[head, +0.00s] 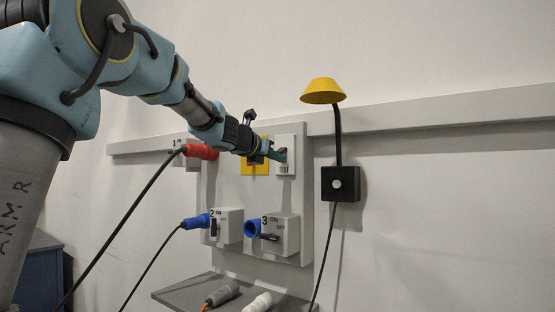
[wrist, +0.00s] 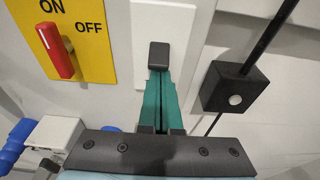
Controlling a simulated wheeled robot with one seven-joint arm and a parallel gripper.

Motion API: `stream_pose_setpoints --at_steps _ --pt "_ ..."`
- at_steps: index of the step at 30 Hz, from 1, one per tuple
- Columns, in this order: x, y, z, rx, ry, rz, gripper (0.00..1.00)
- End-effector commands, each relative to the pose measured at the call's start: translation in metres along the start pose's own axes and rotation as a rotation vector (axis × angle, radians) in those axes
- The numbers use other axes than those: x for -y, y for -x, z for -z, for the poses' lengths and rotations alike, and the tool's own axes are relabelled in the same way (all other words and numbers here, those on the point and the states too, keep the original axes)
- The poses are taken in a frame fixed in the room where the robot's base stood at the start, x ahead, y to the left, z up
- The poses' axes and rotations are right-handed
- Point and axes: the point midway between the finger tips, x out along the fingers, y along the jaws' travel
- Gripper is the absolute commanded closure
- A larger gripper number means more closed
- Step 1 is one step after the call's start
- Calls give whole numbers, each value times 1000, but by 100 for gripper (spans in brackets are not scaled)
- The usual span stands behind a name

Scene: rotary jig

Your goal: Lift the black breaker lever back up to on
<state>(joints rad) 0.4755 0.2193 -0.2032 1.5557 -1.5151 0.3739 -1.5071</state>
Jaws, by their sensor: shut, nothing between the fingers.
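The black breaker lever (wrist: 159,54) is a small dark block on a white plate (wrist: 176,17) in the wrist view. In the head view the white plate (head: 286,141) is at the upper right of the wall panel, and my gripper hides most of the lever there. My gripper (wrist: 158,78) has green fingers, shut together and empty. Their tips are right at the lower end of the lever in the wrist view; I cannot tell whether they touch it. It also shows in front of the plate in the head view (head: 280,154).
A yellow plate with a red rotary handle (wrist: 55,48) is close on the left. A black box (head: 340,184) with a yellow-shaded lamp (head: 323,91) stands to the right. Sockets with blue plugs (head: 196,222) are below, and a red plug (head: 200,152) with a cable is left.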

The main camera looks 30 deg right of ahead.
Motion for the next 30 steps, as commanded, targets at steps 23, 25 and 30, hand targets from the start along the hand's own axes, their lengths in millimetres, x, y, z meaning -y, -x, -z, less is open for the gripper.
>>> stream_pose_setpoints --at_steps 23,25,30 --pt "0 7 -10 1 0 0 100" --pt "0 8 -12 1 -1 0 100" --pt "0 12 -20 1 -1 0 100"
